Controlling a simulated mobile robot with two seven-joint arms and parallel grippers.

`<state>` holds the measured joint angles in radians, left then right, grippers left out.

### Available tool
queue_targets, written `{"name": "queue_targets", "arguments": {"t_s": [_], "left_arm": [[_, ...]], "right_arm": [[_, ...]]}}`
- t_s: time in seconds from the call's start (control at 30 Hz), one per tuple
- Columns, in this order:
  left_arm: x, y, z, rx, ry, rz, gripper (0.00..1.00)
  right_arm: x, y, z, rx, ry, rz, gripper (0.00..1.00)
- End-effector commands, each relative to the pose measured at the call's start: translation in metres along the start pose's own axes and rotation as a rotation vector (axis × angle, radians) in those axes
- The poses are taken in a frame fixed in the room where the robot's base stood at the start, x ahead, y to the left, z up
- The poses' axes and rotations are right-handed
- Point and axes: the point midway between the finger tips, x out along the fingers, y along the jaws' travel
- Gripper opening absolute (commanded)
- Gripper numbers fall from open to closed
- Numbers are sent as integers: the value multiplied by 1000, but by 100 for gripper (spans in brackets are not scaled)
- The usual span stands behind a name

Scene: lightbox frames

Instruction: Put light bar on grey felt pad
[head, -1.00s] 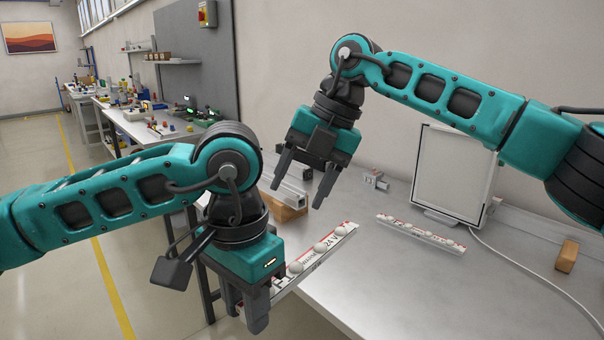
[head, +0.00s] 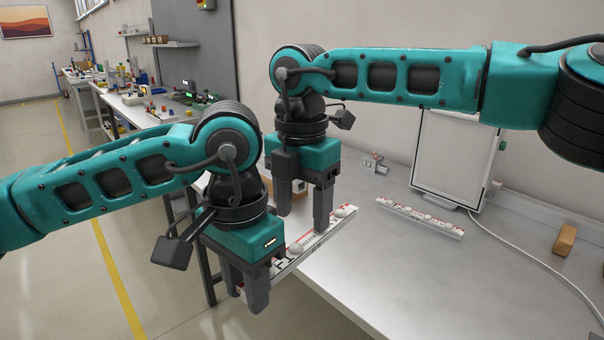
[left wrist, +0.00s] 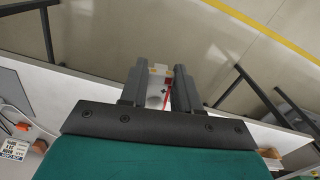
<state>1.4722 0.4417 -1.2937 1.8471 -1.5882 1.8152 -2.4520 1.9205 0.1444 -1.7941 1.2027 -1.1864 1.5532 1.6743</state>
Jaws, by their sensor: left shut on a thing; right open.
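A light bar (head: 343,213), a long thin white strip with domes and red markings, slants over the table's left edge. My left gripper (head: 246,297) is shut on its near left end; in the left wrist view the bar's end (left wrist: 157,88) shows between the fingers. My right gripper (head: 303,220) is open, pointing down at the bar's farther half. One finger overlaps the bar in the picture, the other is behind it; I cannot tell if they touch it. A second similar light bar (head: 420,217) lies on the table.
A white light panel (head: 455,158) stands at the back of the grey table (head: 430,275). A wooden block (head: 565,240) and a white cable (head: 530,255) lie at right. A small metal fitting (head: 374,163) sits behind. The table's front middle is clear.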

Motion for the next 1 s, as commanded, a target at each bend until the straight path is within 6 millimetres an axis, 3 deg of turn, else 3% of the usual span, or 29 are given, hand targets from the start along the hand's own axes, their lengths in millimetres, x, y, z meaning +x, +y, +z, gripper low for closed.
{"name": "queue_targets", "arguments": {"t_s": [0.1,0.3,0.67,1.0], "left_arm": [[0,0,0,0,1,0,0],[0,0,0,0,1,0,0],[0,0,0,0,1,0,0],[0,1,0,4,2,2,0]], "right_arm": [[20,-1,0,-1,1,-2,62],[39,0,0,-1,1,0,62],[43,0,0,-1,0,1,62],[42,1,0,-2,0,4,29]]}}
